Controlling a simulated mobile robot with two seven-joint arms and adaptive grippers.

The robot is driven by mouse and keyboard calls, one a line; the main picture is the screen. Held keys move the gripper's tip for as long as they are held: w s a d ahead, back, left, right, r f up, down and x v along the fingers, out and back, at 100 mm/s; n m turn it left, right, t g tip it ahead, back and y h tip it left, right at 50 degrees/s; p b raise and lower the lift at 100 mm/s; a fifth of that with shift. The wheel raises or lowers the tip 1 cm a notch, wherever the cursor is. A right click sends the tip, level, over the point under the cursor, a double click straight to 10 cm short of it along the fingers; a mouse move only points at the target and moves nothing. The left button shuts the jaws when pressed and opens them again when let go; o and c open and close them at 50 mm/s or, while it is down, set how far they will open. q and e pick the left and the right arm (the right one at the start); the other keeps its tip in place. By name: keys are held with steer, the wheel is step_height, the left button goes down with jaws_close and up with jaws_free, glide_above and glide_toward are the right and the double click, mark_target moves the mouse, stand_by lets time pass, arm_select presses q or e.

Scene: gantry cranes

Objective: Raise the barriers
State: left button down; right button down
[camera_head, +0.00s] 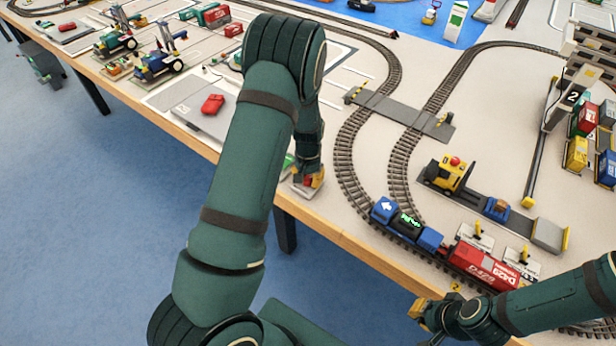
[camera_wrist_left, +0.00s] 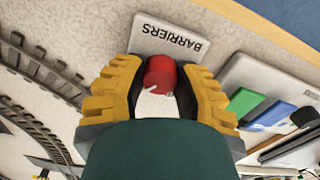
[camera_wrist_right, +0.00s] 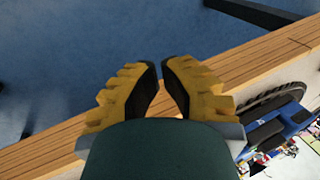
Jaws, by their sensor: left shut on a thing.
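In the left wrist view a grey panel labelled BARRIERS (camera_wrist_left: 168,38) carries a red knob (camera_wrist_left: 160,76). My left gripper (camera_wrist_left: 160,88) is shut on the red knob, one finger on each side. In the head view my left gripper (camera_head: 308,183) is at the table's front edge, and my arm hides part of the area. The level crossing (camera_head: 402,110) lies across two tracks, with yellow-and-black barrier posts (camera_head: 355,92) at its ends. The barrier arms are too small to judge. My right gripper (camera_wrist_right: 162,78) is empty, its fingertips almost together, beside the table edge; it also shows in the head view (camera_head: 420,308).
A train with a red wagon (camera_head: 485,265) stands on the track near my right arm. A yellow vehicle (camera_head: 447,175) stands behind it. A green block (camera_wrist_left: 245,100) and a blue block (camera_wrist_left: 275,113) are right of the panel. A red object (camera_head: 212,104) lies on a grey plate further left.

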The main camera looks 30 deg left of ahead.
arm_select(q)
steer(key=n+p, duration=0.1)
steer(key=n, duration=0.3)
steer(key=shift+n, duration=0.3)
steer(key=n+p, duration=0.1)
steer(key=n, duration=0.2)
steer(key=shift+n, duration=0.3)
steer(key=n+p, duration=0.1)
steer(key=n, duration=0.3)
steer(key=shift+p, duration=0.4)
steer(key=shift+n+p, duration=0.45)
steer(key=shift+n, duration=1.25)
arm_select(e)
steer(key=shift+t, duration=0.3)
steer(key=shift+w+d+r, duration=0.1)
steer(key=shift+w+r, duration=0.2)
steer(key=shift+r, duration=0.5)
steer(key=shift+w+r, duration=0.25)
steer(key=shift+r, duration=0.55)
steer(key=shift+w+d+r, duration=0.1)
steer(key=shift+w+r, duration=0.2)
steer(key=shift+r, duration=0.5)
arm_select(q)
steer(key=c, duration=0.6)
jaws_free()
